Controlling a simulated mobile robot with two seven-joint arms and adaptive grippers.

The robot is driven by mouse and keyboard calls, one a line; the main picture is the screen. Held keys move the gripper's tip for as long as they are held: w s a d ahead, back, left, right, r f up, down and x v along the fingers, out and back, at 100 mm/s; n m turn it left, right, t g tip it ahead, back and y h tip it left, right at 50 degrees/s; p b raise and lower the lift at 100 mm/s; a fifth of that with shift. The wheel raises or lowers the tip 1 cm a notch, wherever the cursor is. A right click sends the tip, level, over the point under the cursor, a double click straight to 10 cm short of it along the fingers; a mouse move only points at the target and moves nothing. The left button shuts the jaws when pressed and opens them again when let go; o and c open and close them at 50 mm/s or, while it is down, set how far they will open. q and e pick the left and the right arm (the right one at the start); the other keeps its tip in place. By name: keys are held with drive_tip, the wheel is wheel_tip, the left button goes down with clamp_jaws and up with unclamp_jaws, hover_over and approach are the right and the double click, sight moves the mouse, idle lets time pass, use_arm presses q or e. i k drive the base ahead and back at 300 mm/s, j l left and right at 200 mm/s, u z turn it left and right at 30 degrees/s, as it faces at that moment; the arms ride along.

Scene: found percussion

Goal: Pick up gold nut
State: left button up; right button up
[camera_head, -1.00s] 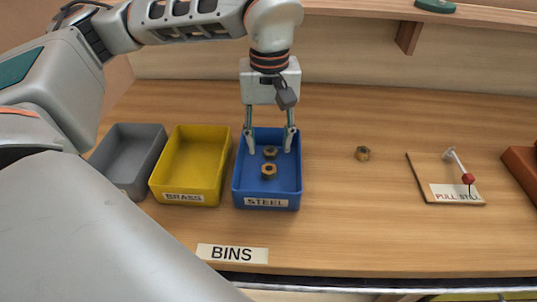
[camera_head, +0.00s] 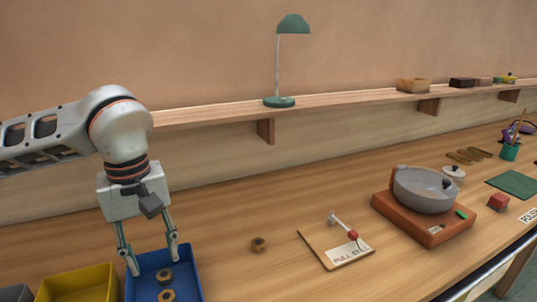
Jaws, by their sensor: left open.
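One gold nut (camera_head: 258,244) lies on the wooden bench, to the right of the blue bin (camera_head: 190,280). Two more nuts are inside the blue bin: an upper nut (camera_head: 164,276) and a lower, gold-coloured nut (camera_head: 167,295) near the picture's bottom edge. My left gripper (camera_head: 153,263) points down over the blue bin with its fingers spread apart, one on each side of the upper nut. Nothing is held between them. I cannot tell how high the fingertips are above the bin floor. My right gripper is not in view.
A yellow bin (camera_head: 80,284) stands left of the blue one. A board with a small lever (camera_head: 335,247) lies right of the lone nut. A green lamp (camera_head: 280,101) stands on the shelf.

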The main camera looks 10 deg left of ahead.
sight(257, 244)
drive_tip(key=k, duration=1)
